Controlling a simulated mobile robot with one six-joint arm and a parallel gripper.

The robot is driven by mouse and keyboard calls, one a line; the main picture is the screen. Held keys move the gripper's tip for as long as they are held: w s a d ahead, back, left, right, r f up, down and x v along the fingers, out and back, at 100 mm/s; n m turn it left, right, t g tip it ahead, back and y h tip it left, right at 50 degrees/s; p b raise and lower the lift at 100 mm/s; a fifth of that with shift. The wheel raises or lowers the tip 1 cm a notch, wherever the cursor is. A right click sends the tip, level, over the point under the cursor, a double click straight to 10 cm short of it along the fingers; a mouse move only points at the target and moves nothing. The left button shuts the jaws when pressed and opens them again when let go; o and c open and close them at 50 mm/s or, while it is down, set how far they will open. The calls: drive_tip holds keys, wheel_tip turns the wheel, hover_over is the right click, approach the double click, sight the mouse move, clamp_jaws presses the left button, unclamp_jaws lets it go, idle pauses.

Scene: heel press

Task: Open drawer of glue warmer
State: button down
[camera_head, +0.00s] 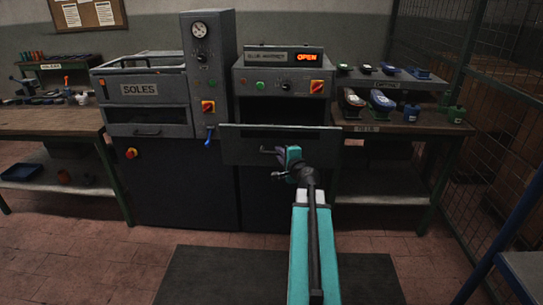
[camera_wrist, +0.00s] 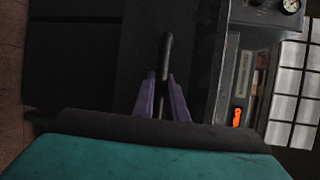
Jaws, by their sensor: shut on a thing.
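The glue warmer (camera_head: 285,83) is a grey cabinet with a label and a lit orange sign reading "OPEN". Its drawer front (camera_head: 240,143) is a wide dark panel that stands out in front of the cabinet, below a dark opening (camera_head: 285,111). A dark bar handle (camera_head: 268,150) is on the drawer front, partly hidden by my gripper. My gripper (camera_head: 279,163) is shut on the handle. In the wrist view, the purple fingers of my gripper (camera_wrist: 161,85) sit either side of the handle bar (camera_wrist: 166,55). The drawer's inside is hardly visible.
The soles machine (camera_head: 140,108) stands left of the warmer, with a blue lever (camera_head: 209,138) close to the drawer's left end. A bench (camera_head: 400,127) with shoes and green bottles stands to the right. A dark mat (camera_head: 210,275) lies on the floor in front.

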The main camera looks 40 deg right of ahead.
drive_tip(key=shift+s+d, duration=0.1)
drive_tip(key=shift+s, duration=0.1)
drive_tip(key=c, duration=2)
unclamp_jaws()
drive_tip(key=shift+s, duration=0.1)
drive_tip(key=shift+c, duration=0.2)
